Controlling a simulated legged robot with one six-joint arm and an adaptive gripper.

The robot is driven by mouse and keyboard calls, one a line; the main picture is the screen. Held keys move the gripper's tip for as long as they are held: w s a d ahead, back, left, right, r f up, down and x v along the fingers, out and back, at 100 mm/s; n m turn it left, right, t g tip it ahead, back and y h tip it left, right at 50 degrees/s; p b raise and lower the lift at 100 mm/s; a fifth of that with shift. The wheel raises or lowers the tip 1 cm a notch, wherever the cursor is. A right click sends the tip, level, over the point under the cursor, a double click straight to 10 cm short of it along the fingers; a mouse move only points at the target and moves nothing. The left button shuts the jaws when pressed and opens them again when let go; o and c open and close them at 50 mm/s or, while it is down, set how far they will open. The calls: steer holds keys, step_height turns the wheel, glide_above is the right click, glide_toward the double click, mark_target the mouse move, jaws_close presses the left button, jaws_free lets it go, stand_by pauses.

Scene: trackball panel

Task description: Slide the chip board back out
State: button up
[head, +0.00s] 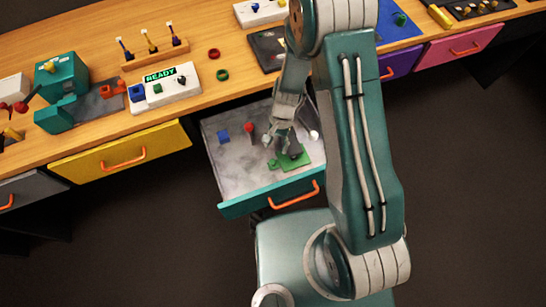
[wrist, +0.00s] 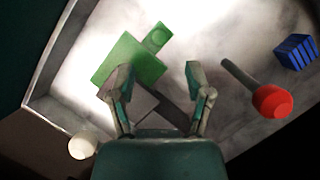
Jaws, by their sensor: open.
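A flat green board with a tab, which looks like the chip board (head: 297,160), lies on the floor of the open drawer (head: 232,180). In the wrist view the green board (wrist: 128,60) is left of centre, its round-marked tab pointing up and right. My gripper (head: 281,141) is over the drawer. In the wrist view my gripper (wrist: 160,78) is open with nothing between its fingers.
The drawer also holds a blue block (head: 222,137), a red-ended object (head: 249,128) and a white round piece (head: 314,135). The wooden worktop (head: 215,22) above bears a READY box (head: 165,90), a teal machine (head: 62,75) and two rings. Closed yellow drawer (head: 120,152) adjoins left.

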mark_target(272, 161)
steer(key=x, duration=0.6)
jaws_close()
